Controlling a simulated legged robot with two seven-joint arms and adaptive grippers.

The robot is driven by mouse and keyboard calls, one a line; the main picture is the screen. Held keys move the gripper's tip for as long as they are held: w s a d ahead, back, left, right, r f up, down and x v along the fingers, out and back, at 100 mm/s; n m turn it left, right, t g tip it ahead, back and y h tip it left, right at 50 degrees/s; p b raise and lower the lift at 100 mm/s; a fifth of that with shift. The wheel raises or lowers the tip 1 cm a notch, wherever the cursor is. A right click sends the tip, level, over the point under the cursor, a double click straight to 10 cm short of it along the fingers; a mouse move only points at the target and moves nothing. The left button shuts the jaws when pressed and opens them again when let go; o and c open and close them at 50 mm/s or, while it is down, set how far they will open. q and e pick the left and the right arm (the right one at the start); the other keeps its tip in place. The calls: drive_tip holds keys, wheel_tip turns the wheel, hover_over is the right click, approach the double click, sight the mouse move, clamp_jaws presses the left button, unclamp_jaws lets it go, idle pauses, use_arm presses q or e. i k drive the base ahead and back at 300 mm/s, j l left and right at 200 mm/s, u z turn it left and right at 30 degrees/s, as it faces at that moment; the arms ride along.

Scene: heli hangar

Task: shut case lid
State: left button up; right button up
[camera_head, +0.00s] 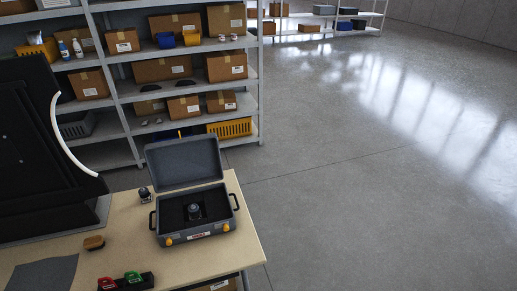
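A grey hard case (193,209) stands on the light wooden table, near its right edge. Its lid (184,162) is raised and leans back a little at the far side. Dark foam lines the case, and a small dark round part (194,211) sits in the middle of it. Two orange latches are on the front, and a dark handle is on each side. Neither of my grippers is in view.
The table (225,250) also holds a small dark device (144,194), a brown brush-like block (94,243), a dark cloth (42,273) and red and green items (125,281). A large black panel stands at left. Shelves (190,88) with boxes stand behind. The floor at right is clear.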

sight(177, 164)
drive_tip(key=i+l+z, duration=0.15)
drive_tip(key=z, duration=0.3)
drive_tip(key=i+l+z, duration=0.15)
drive_tip(key=z, duration=0.3)
drive_tip(key=i+l+z, duration=0.2)
drive_tip(key=z, duration=0.25)
drive_tip(key=i+l, duration=0.15)
drive_tip(key=i, duration=0.3)
drive_tip(key=i+l, duration=0.15)
drive_tip(key=i, duration=0.25)
drive_tip(key=i+j+u, duration=0.2)
drive_tip(key=i+u, duration=0.55)
drive_tip(key=i, duration=0.15)
drive_tip(key=i+u, duration=0.4)
drive_tip(key=i+l+u, duration=0.35)
drive_tip(key=i, duration=0.2)
drive_tip(key=i+u, duration=0.3)
drive_tip(key=i, duration=0.35)
drive_tip(key=i+u, duration=0.25)
drive_tip(key=i, duration=0.35)
drive_tip(key=i+u, duration=0.15)
drive_tip(key=u, duration=0.3)
drive_tip(key=i+l+u, duration=0.15)
drive_tip(key=u, duration=0.25)
drive_tip(key=i+l+u, duration=0.15)
drive_tip(key=u, duration=0.3)
drive_tip(key=i+l+u, duration=0.15)
drive_tip(key=u, duration=0.3)
drive_tip(key=k+l, duration=0.05)
drive_tip(key=l, duration=0.05)
